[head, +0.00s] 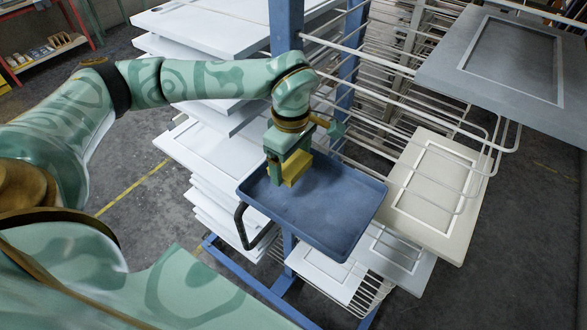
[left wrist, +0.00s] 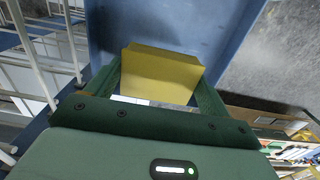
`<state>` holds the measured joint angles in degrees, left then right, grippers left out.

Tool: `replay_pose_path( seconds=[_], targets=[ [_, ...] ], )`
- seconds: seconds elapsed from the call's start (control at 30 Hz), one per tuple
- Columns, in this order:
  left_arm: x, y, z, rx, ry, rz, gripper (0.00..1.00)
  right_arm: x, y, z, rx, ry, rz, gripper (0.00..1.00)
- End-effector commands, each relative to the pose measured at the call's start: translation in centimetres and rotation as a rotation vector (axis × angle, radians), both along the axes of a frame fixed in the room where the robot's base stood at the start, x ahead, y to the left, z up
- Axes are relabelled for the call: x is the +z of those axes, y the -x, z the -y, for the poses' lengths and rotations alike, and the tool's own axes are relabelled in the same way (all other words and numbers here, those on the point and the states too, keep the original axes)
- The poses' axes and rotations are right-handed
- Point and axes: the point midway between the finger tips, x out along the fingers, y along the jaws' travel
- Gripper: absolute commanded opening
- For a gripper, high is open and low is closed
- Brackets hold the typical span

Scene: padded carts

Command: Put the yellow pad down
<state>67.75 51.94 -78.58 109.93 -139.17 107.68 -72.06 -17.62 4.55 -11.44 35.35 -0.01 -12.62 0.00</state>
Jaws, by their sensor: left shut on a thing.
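The yellow pad (head: 295,168) is held between the fingers of my left gripper (head: 288,172), over the left part of a blue tray (head: 335,215). In the left wrist view the pad (left wrist: 162,75) fills the gap between the green fingers (left wrist: 160,90), with the blue tray (left wrist: 240,20) beyond it. I cannot tell whether the pad touches the tray floor. The rest of the tray looks empty. My right gripper does not show.
The tray has a dark handle (head: 243,228) on its left side. A rack with a blue post (head: 286,25) and wire shelves stands behind it. White panels (head: 215,25) lie stacked at the left, a cream panel (head: 435,195) and a grey panel (head: 500,65) at the right.

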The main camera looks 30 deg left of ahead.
Motion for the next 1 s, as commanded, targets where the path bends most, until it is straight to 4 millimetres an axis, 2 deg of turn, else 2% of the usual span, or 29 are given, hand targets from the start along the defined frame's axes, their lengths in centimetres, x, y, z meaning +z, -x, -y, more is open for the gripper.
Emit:
replay_pose_path(
  seconds=[0.3, 0.67, 0.7, 0.77, 1.0],
  targets=[
    [-4.3, 0.0, 0.0, 0.0, 0.001, -0.001, 0.6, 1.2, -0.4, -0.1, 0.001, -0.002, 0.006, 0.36],
    [-4.9, 0.0, 0.0, -0.001, 0.0, 0.002, 0.6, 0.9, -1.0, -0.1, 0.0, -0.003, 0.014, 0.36],
    [-5.0, 0.0, 0.0, -0.001, 0.0, 0.002, 0.86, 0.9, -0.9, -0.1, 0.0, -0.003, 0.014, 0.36],
    [-4.9, 0.0, 0.0, -0.001, 0.0, 0.002, 1.0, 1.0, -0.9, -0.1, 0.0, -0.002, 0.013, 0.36],
    [-4.7, 0.0, 0.0, -0.001, 0.0, 0.002, 1.0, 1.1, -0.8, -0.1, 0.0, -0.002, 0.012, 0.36]
  ],
)
